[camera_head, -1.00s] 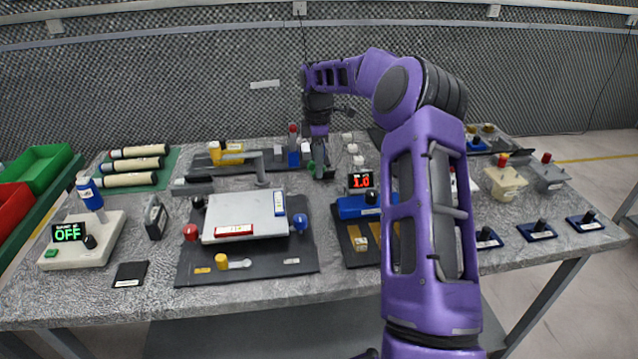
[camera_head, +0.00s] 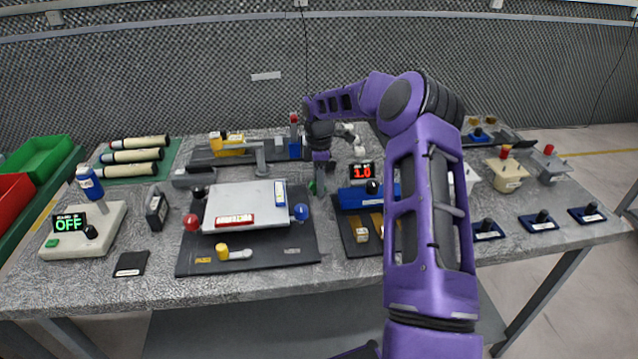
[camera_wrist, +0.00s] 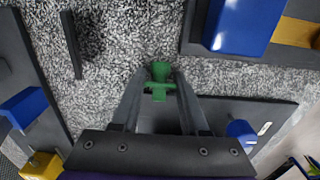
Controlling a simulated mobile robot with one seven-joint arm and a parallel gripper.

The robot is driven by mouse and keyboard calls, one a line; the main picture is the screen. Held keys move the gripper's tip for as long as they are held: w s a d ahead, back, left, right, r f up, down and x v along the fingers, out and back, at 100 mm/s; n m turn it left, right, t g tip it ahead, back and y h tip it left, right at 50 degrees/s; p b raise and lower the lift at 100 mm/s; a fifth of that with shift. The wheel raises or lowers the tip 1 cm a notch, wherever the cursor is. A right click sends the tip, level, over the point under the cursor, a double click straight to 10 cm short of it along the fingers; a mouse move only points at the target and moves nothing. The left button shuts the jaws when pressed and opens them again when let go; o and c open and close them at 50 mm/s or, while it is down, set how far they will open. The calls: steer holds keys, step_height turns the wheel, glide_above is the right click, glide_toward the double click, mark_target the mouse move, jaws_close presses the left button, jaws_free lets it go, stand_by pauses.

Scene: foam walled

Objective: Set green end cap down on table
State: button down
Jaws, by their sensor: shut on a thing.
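The green end cap (camera_wrist: 160,84) is between the two fingertips of my gripper (camera_wrist: 159,80) in the wrist view, with the grey speckled table (camera_wrist: 130,35) behind it. My gripper is shut on the cap. In the head view my gripper (camera_head: 319,180) points down over the table, to the right of the white plate (camera_head: 240,203) on its dark mat. The cap is small there and mostly hidden by the fingers. I cannot tell whether the cap touches the table.
A blue unit (camera_head: 362,196) with a red display is close on the right. A blue-and-grey fixture with a yellow part (camera_head: 232,145) stands behind left. A strip of bare table lies around my gripper. Three cream tubes (camera_head: 135,156) lie at the back left.

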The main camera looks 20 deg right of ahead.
steer(key=shift+f, duration=0.2)
steer(key=shift+c, duration=2.1)
jaws_free()
